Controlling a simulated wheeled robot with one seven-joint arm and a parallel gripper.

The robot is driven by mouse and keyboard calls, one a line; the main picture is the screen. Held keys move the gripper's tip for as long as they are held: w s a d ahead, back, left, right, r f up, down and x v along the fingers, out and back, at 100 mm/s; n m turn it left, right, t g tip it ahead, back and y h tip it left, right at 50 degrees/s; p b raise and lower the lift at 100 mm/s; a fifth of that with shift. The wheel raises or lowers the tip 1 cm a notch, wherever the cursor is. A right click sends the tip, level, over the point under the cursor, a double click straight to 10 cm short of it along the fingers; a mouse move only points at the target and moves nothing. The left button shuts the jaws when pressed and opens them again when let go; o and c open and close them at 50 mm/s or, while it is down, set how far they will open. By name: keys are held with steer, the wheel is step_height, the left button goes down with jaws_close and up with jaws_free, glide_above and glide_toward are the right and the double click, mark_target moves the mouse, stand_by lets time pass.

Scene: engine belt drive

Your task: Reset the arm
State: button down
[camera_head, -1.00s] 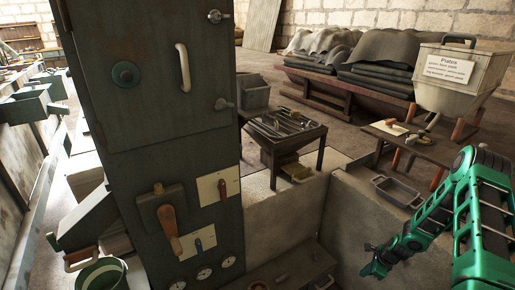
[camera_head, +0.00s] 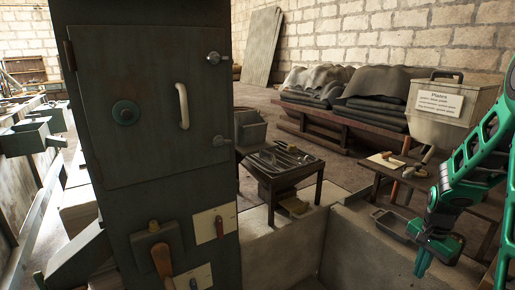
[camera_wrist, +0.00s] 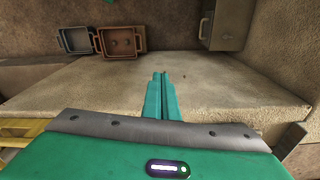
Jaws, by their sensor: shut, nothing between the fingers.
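My gripper (camera_head: 424,262) hangs at the lower right of the head view, at the end of my green arm, with its fingers pointing down. In the wrist view its two green fingers (camera_wrist: 160,78) lie close together with nothing between them. The gripper is shut and empty. It touches nothing that I can see. It hangs in front of the pale low wall.
A dark cabinet (camera_head: 150,110) with a handle and switches stands at left. A metal table with tools (camera_head: 280,160), a wooden bench (camera_head: 410,172) and a "Plates" bin (camera_head: 445,105) stand behind. The wrist view shows a grey tray (camera_wrist: 77,41) and a brown tray (camera_wrist: 121,42).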

steer(key=s+a+r+n, duration=0.3)
steer(key=s+r, duration=0.5)
steer(key=s, duration=0.4)
steer(key=s+a+r+n, duration=0.4)
steer(key=s+a+r, duration=0.2)
steer(key=s, duration=0.7)
step_height(320, 180, up, 2)
steer(key=shift+s+r+y, duration=0.15)
steer(key=shift+s+y, duration=0.1)
steer(key=shift+y, duration=0.15)
steer(key=shift+w+f+g, duration=0.25)
steer(key=shift+w+g, duration=0.05)
steer(key=shift+w, duration=0.35)
